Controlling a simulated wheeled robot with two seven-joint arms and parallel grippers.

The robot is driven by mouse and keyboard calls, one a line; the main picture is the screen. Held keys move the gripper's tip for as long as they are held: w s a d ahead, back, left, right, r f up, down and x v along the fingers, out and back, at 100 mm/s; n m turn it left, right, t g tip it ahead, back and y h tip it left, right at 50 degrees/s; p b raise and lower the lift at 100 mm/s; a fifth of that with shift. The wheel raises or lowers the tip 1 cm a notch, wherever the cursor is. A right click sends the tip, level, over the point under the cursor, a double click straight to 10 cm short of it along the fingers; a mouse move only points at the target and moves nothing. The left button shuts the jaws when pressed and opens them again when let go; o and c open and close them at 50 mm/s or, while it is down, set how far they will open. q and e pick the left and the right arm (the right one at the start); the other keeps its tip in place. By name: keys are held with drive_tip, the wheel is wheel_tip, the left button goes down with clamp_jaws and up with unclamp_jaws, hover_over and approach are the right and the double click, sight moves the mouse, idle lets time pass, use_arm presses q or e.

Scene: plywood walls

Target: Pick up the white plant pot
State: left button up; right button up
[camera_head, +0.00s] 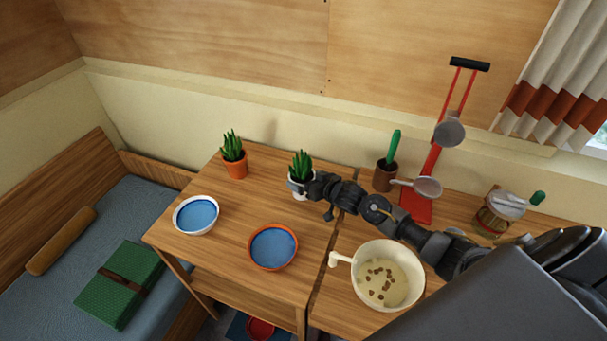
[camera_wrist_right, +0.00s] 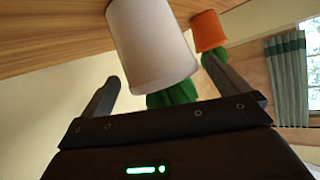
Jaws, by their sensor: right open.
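The white plant pot (camera_head: 296,194) holds a spiky green plant (camera_head: 301,166) and stands upright on the wooden table, near the back. My right gripper (camera_head: 301,187) reaches it from the right and partly hides it. In the right wrist view, which is upside down, the white pot (camera_wrist_right: 152,45) lies between the two spread fingers of the right gripper (camera_wrist_right: 160,70). I see a gap beside the left finger; contact is not clear. My left gripper is not in view.
An orange pot (camera_head: 236,167) with a plant stands left of the white pot. A blue-white bowl (camera_head: 196,215) and a blue-orange bowl (camera_head: 273,247) sit in front. A brown pot (camera_head: 385,177) stands behind the arm.

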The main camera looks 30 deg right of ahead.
sight(308, 180)
drive_tip(key=shift+p+x, duration=0.3)
drive_tip(key=shift+x, duration=1.3)
drive_tip(key=shift+s, duration=0.1)
drive_tip(key=shift+c, duration=0.4)
drive_tip(key=c, duration=1.2)
